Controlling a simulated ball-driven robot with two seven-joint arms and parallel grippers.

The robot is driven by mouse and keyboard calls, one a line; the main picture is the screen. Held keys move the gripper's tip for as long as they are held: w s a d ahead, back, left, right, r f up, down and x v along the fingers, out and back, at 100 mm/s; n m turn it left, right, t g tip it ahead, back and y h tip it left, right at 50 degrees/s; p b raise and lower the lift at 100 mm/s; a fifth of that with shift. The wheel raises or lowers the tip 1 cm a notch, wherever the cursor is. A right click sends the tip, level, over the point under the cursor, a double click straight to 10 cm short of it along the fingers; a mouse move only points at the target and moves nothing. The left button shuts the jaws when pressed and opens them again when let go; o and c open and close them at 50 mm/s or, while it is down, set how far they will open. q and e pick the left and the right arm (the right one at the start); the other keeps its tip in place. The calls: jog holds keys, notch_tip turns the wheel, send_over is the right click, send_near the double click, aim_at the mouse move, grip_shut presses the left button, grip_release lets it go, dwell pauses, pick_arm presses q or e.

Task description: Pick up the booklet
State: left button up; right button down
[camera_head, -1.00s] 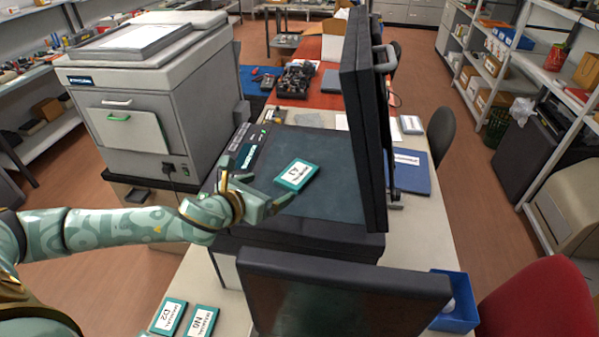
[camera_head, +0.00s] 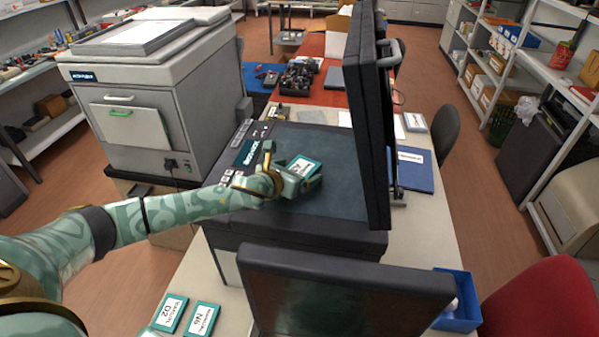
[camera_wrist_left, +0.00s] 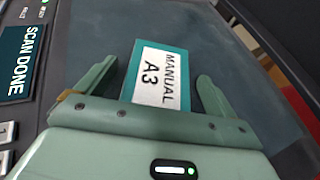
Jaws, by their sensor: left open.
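A teal booklet (camera_head: 303,165) with a white label lies on the dark glass of the open scanner (camera_head: 345,190). In the left wrist view the booklet (camera_wrist_left: 158,77) reads "MANUAL A3". My left gripper (camera_head: 292,167) is open, with one finger on either side of the booklet. In the left wrist view the gripper (camera_wrist_left: 155,85) shows gaps between its fingers and the booklet's edges, and its palm hides the booklet's near end. My right gripper is out of view.
The scanner's raised lid (camera_head: 367,120) stands just right of the glass. Its display (camera_wrist_left: 17,62) reads "SCAN DONE". Two more teal booklets, D2 (camera_head: 170,313) and N6 (camera_head: 202,318), lie at the table's front. A dark screen (camera_head: 345,295) stands in front.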

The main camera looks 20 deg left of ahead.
pick_arm(q)
jog(key=c, duration=1.1)
